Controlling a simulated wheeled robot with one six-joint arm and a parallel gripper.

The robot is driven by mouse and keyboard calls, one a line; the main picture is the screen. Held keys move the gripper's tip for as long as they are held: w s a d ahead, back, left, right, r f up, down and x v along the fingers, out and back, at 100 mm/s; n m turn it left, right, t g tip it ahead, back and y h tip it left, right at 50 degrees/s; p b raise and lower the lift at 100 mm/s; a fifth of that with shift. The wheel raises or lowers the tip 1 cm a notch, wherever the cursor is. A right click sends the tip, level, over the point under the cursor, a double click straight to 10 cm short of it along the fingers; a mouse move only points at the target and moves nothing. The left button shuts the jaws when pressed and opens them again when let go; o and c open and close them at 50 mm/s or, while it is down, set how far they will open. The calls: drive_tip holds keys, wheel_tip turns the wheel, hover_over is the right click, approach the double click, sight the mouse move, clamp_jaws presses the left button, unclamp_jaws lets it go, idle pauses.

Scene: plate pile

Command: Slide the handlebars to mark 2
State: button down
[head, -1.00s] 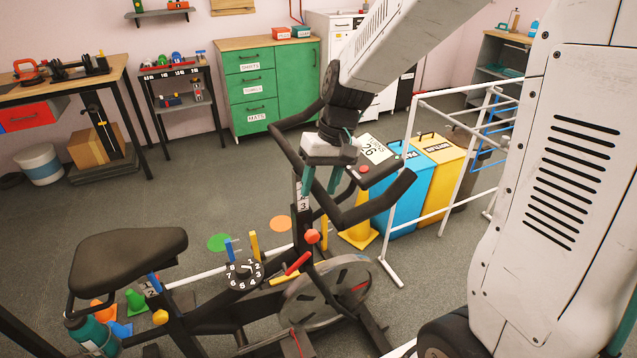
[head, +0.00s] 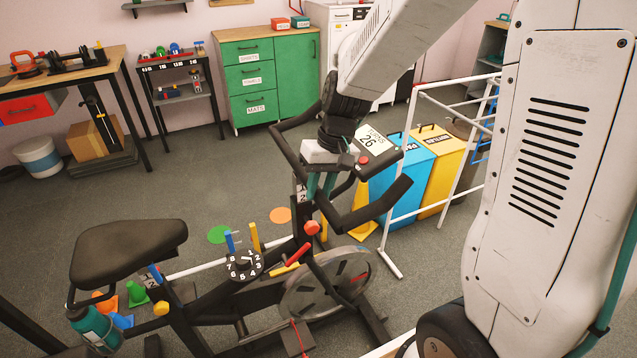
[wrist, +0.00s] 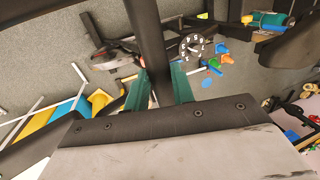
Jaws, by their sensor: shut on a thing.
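The exercise bike's black handlebars (head: 375,208) stand at the front of the bike, with a console (head: 368,142) between them. My gripper (head: 320,186) points down among the bars, its teal fingers close together at the handlebar stem. In the wrist view the fingers of my gripper (wrist: 159,90) lie on either side of a dark post (wrist: 150,40). They are shut on the handlebar part, whose gripped spot is mostly hidden. A white mark plate (head: 302,194) on the post shows a 2; its other marks are hidden or unclear. An orange-red knob (head: 312,228) sits below it.
The bike's saddle (head: 128,247) and numbered dial (head: 244,265) are left of the handlebars. Blue (head: 405,170) and yellow (head: 440,165) bins and a white rail frame (head: 402,190) stand close on the right. Open floor lies behind the bike.

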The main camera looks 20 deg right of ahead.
drive_tip(key=c, duration=1.2)
unclamp_jaws()
drive_tip(key=shift+r, duration=0.15)
drive_tip(key=v, duration=0.7)
drive_tip(key=shift+d+r, duration=0.1)
drive_tip(key=shift+r, duration=0.2)
drive_tip(key=s+r+h, duration=0.1)
drive_tip(key=s+r, duration=0.1)
drive_tip(key=s, duration=0.5)
drive_tip(key=s+r+t+h, duration=0.1)
drive_tip(key=s+r, duration=0.1)
drive_tip(key=s, duration=0.5)
drive_tip(key=s+r+h, duration=0.1)
drive_tip(key=s+r, duration=0.1)
drive_tip(key=s, duration=0.6)
drive_tip(key=shift+s+d+r, duration=0.1)
drive_tip(key=shift+d+r, duration=0.1)
drive_tip(key=shift+d, duration=0.1)
